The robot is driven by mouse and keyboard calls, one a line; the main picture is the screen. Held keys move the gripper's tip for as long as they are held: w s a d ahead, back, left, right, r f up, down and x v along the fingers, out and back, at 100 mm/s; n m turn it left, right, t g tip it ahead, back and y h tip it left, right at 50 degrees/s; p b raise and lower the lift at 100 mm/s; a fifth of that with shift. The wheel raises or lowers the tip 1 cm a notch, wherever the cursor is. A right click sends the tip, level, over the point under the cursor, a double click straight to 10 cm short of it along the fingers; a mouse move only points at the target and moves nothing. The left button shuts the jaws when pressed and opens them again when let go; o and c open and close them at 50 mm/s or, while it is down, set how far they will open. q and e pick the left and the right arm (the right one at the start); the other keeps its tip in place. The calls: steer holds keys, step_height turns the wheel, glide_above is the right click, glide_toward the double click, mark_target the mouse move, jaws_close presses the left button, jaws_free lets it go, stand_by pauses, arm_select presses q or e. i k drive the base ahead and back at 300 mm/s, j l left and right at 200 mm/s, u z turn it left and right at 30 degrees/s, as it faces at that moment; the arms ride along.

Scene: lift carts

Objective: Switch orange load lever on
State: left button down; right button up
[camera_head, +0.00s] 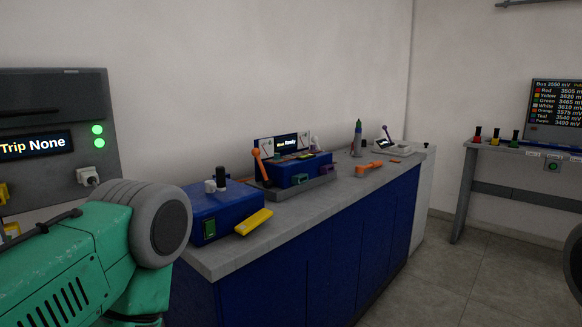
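An orange lever (259,165) with a round orange knob stands at the left end of a blue box device (288,170) on the counter. It looks nearly upright, tilted slightly to the left at its top. A small screen on this device reads something like "Ready". My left arm comes in from the left in green and grey, well short of the lever. Its gripper is not visible. At the right edge only a dark rounded part shows, and I see no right gripper.
A grey wall panel (55,140) reads "Trip None", with two green lights. An orange tool (369,168) lies farther back. A table (520,152) stands right; the floor between is clear.

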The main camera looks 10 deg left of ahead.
mark_target(256, 152)
steer(key=i+z, duration=0.1)
steer(key=i, duration=0.75)
steer(key=z, duration=0.15)
